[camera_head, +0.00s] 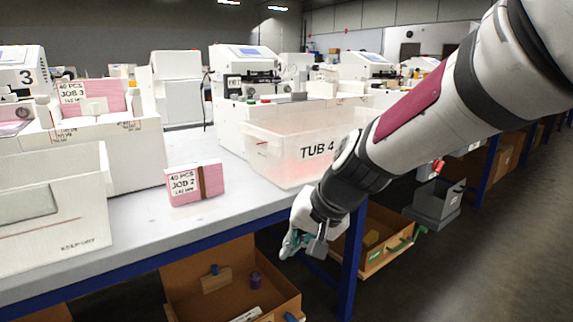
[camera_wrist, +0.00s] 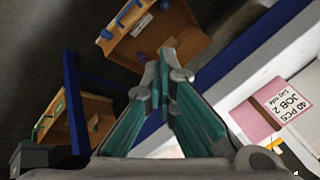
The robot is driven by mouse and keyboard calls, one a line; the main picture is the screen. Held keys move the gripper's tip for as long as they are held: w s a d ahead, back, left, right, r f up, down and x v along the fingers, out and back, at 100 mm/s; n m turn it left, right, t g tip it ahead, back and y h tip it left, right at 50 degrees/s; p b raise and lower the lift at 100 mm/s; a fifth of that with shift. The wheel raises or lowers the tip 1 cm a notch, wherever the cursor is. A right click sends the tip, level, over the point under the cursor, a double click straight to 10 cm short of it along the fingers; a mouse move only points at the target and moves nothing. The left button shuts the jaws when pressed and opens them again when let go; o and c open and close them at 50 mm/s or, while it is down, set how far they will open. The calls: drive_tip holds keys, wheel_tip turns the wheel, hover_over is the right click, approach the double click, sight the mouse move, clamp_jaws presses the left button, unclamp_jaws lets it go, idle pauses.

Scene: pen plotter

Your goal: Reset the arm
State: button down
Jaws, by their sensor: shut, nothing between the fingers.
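My gripper (camera_head: 290,247) hangs at the front edge of the long table, over the floor side. Its teal fingers (camera_wrist: 164,75) meet at the tips in the wrist view, and nothing is between them. My arm reaches in from the upper right and is bent downward at the wrist. It covers part of the clear tub marked TUB 4 (camera_head: 270,150) in the head view.
A pink JOB 2 pack (camera_head: 196,183) stands on the table (camera_head: 130,215), left of my gripper; it also shows in the wrist view (camera_wrist: 262,115). Open brown boxes (camera_head: 190,305) lie below. A blue table leg (camera_head: 351,265) stands close by. Open floor is at right.

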drive_tip(key=s+d+r+g+h, duration=0.1)
drive_tip(key=s+d+h, duration=0.1)
drive_tip(key=s+d, duration=0.65)
drive_tip(key=s+d+g+h, duration=0.15)
drive_tip(key=s+d, duration=0.25)
drive_tip(key=s, duration=1)
drive_tip(key=s+d+r+g+h, duration=0.1)
drive_tip(key=s+d+g, duration=0.1)
drive_tip(key=s+d, duration=0.65)
wheel_tip(320, 180, up, 35)
drive_tip(key=s+a+n+t+p, duration=0.1)
drive_tip(key=t+p, duration=0.3)
drive_tip(key=p, duration=2.8)
drive_tip(key=shift+s+a+p, duration=0.4)
drive_tip(key=shift+s+a, duration=0.1)
drive_tip(key=shift+a, duration=0.35)
drive_tip(key=shift+f+t, duration=0.1)
drive_tip(key=shift+t, duration=0.15)
